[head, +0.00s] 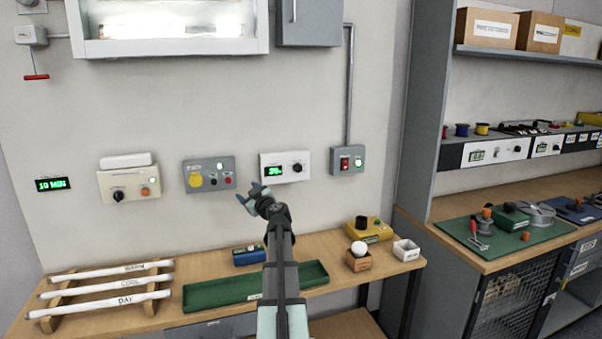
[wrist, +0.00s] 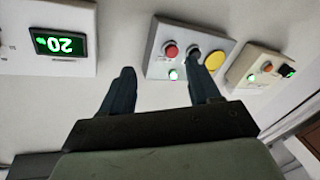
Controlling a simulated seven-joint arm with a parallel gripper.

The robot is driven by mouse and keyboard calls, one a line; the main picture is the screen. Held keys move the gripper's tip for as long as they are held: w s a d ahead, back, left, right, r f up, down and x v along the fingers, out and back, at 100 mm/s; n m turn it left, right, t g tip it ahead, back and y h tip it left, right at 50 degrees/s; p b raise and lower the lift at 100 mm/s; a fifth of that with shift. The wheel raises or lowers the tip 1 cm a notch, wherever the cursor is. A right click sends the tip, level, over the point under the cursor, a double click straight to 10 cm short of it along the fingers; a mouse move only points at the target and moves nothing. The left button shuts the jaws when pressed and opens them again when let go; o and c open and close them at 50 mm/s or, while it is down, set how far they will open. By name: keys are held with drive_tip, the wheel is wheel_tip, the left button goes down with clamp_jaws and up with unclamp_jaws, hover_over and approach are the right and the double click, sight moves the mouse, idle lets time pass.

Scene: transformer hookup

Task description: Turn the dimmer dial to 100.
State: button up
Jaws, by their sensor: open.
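The dimmer is a white wall box (head: 284,180) with a lit green display (head: 274,170) and a black dial (head: 297,168) on its right side. The display's digits are small and hard to read in the head view. The wrist view shows the box's display (wrist: 59,43) upside down at the upper left; the dial is not visible there. My gripper (head: 250,193) is open and empty, below and left of the dimmer box, apart from it. In the wrist view its two fingers (wrist: 160,67) stand apart, one overlapping the grey box with the yellow button.
Left of the dimmer is a grey box (head: 222,164) with a yellow button and several controls. Right is a grey switch box (head: 347,170) with a red switch and conduit. Below, a bench holds a green tray (head: 210,292), tubes and small boxes. The wall below the dimmer is bare.

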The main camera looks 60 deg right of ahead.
sight(299, 169)
drive_tip(key=s+d+r+m+g+h, duration=0.1)
drive_tip(key=s+d+m+h, duration=0.1)
drive_tip(key=s+d, duration=0.6)
drive_tip(key=s+d+r+m+g+h, duration=0.15)
drive_tip(key=s+d, duration=0.25)
drive_tip(key=s, duration=0.8)
drive_tip(key=shift+m, duration=0.25)
drive_tip(key=x, duration=1.3)
drive_tip(key=shift+w+d+r, duration=0.1)
drive_tip(key=shift+w, duration=0.2)
drive_tip(key=c, duration=1)
